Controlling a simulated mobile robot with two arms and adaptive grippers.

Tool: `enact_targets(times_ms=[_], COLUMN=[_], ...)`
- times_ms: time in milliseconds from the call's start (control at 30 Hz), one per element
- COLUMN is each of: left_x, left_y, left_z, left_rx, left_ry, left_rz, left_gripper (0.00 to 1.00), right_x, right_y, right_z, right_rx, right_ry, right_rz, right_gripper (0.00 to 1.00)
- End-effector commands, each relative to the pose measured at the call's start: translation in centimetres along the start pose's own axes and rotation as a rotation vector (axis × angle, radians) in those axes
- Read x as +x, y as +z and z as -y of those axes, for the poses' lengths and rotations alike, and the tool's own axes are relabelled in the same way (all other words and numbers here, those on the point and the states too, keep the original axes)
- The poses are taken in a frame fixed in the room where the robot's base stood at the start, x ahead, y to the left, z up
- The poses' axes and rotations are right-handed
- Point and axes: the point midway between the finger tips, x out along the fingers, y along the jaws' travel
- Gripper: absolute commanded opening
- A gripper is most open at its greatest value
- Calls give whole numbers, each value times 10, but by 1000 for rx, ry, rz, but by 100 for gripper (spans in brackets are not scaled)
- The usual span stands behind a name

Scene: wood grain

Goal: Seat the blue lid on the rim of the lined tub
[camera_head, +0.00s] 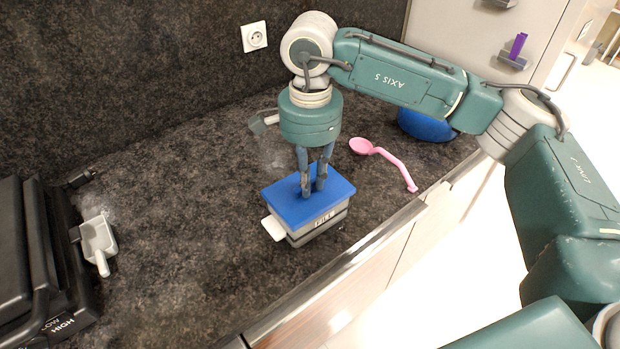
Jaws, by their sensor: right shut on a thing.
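The blue lid (283,200) is a flat rectangle lying over the top of the grey tub (325,228), which has a "FILL" label on its front side. The lid covers the tub's opening, so the liner inside is hidden. I cannot tell whether the lid rests fully on the rim or sits slightly above it. A white flap (273,229) sticks out at the tub's left side. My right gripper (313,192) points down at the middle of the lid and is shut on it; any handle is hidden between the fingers. My left gripper is not in view.
A pink spoon (383,157) lies right of the tub, near a blue rounded object (428,124) partly behind my arm. A pale scoop (98,242) lies beside a black appliance (40,260) at left. The counter's front edge (350,258) is close; the counter left of the tub is clear.

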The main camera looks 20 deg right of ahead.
Motion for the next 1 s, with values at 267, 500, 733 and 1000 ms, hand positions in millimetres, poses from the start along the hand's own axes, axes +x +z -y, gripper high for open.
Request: enact_targets(times_ms=[267, 500, 733, 1000], left_x=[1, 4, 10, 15], left_y=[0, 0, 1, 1], left_z=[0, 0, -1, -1], left_rx=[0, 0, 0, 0], left_ry=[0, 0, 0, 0], left_rz=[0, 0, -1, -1], left_gripper=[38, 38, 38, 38], right_x=[0, 3, 9, 16], right_y=[0, 0, 0, 0], right_z=[0, 0, 0, 0], right_rx=[0, 0, 0, 0], right_ry=[0, 0, 0, 1], right_rz=[0, 0, 0, 0], right_gripper=[0, 0, 0, 0])
